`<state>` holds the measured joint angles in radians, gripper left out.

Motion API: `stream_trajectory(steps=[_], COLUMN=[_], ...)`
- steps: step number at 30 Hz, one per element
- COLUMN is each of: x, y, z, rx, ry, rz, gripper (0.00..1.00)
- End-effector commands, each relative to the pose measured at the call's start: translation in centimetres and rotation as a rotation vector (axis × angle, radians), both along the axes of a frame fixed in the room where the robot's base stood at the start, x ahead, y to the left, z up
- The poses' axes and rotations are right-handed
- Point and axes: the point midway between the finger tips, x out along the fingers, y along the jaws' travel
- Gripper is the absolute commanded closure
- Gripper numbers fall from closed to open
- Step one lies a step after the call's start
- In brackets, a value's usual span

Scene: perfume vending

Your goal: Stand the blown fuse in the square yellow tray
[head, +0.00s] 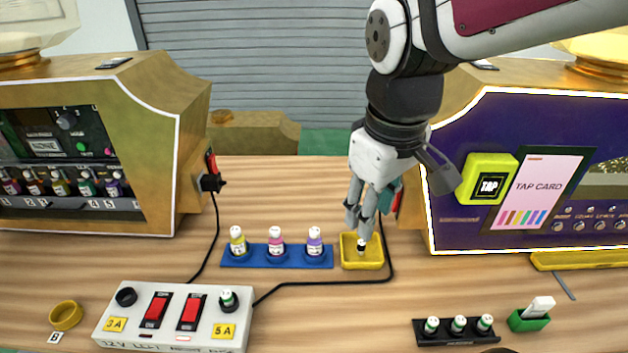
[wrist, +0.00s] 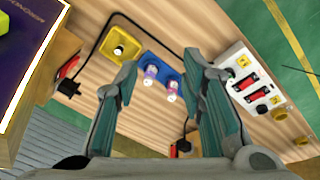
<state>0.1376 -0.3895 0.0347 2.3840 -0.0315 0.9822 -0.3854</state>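The square yellow tray (head: 376,264) sits on the wooden table right of the blue bottle rack; it also shows in the wrist view (wrist: 105,50). A small dark-and-white fuse (head: 362,248) is inside the tray and appears upright; in the wrist view it is a small dark-and-white spot (wrist: 118,50). My gripper (head: 360,222) is just above the tray, fingers pointing down, close over the fuse. In the wrist view my gripper (wrist: 162,65) has its fingers wide apart with nothing between them. The fuse's lower end is hard to make out.
A white switch box (head: 178,318) has an empty 3A socket and a green-topped fuse at 5A. The blue rack (head: 256,260) holds three bottles. A black fuse rack (head: 425,340), a green holder (head: 530,320) and a round yellow dish (head: 66,315) stand in front. A black cable passes the tray.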

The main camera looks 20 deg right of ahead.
Motion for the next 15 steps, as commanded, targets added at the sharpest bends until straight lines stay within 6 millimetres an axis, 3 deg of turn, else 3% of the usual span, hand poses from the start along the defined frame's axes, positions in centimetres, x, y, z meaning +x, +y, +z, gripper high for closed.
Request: stream_trajectory(steps=[3,6,10,15], x=[-3.8,-6.3,-8.5,-9.5], y=[1.4,2.2,2.8,3.0], z=[0.7,0.8,0.5,0.3], rx=[0.037,0.072,0.105,0.122], ry=[-0.044,-0.068,-0.084,-0.089], rz=[-0.104,-0.183,-0.253,-0.29], gripper=[0.63,0.63,0.63,0.63])
